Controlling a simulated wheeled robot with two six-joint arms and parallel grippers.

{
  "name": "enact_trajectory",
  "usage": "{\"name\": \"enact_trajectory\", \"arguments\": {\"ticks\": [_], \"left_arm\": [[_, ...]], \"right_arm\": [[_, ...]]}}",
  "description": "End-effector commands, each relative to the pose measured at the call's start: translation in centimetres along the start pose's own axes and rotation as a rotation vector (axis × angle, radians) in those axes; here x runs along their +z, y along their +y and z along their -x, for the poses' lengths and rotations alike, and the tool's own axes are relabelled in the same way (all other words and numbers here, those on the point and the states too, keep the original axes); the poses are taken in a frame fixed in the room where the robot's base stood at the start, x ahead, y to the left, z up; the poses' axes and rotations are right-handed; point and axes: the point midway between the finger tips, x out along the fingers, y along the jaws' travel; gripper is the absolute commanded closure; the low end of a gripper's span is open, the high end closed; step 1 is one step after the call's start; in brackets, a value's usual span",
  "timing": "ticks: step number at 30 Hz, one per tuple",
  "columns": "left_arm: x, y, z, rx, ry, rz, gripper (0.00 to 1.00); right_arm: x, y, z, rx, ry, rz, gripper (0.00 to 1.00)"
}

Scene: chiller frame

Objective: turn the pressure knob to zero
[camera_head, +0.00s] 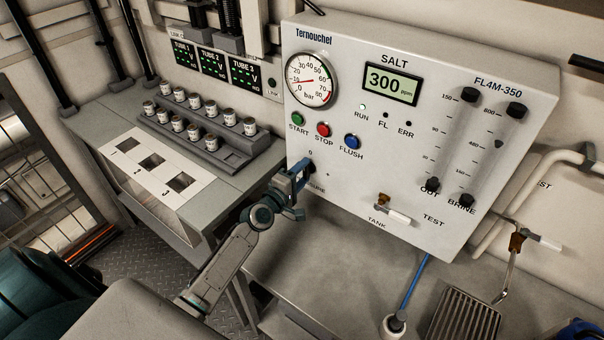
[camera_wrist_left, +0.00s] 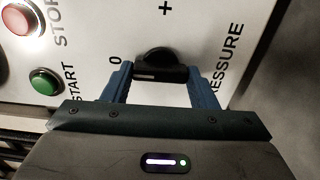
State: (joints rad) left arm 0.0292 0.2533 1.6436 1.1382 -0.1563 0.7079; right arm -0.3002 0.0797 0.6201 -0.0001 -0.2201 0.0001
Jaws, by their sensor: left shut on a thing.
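The black pressure knob (camera_wrist_left: 158,66) sits on the white panel (camera_head: 440,210), between the "0" mark and the word PRESSURE in the left wrist view. The "+" mark shows beyond it. My left gripper (camera_wrist_left: 160,85) has its two blue fingers on either side of the knob's bar and is shut on it. In the head view my left gripper (camera_head: 300,178) is at the lower left of the panel and hides most of the knob. The pressure gauge (camera_head: 310,80) is above it, its needle near the low left part of the scale. My right gripper is not in view.
START (camera_head: 297,119), STOP (camera_head: 323,130) and FLUSH (camera_head: 352,141) buttons sit just above the gripper. The display (camera_head: 389,83) reads 300 ppm. A tank valve handle (camera_head: 399,216) sticks out at right. Small jars stand on a rack (camera_head: 215,140) at left.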

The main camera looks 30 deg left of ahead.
Motion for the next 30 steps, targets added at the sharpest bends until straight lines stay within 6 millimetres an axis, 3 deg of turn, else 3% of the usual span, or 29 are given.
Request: {"name": "enact_trajectory", "arguments": {"ticks": [2, 3, 6, 17, 30], "left_arm": [[0.0, -0.1, 0.0, -0.002, 0.0, 0.003, 0.7], [0.0, -0.1, 0.0, -0.002, 0.0, 0.003, 0.43], [0.0, -0.1, 0.0, -0.001, 0.0, 0.003, 0.25], [0.0, -0.1, 0.5, -0.001, 0.0, 0.0, 0.25], [0.0, -0.2, 8.0, -0.004, -0.001, 0.0, 0.25]], "right_arm": [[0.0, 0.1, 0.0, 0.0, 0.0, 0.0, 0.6], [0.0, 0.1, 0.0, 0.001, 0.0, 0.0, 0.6], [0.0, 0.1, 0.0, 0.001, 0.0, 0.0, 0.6], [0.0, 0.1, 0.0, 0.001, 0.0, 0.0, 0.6], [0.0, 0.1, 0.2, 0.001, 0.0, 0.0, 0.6]]}}
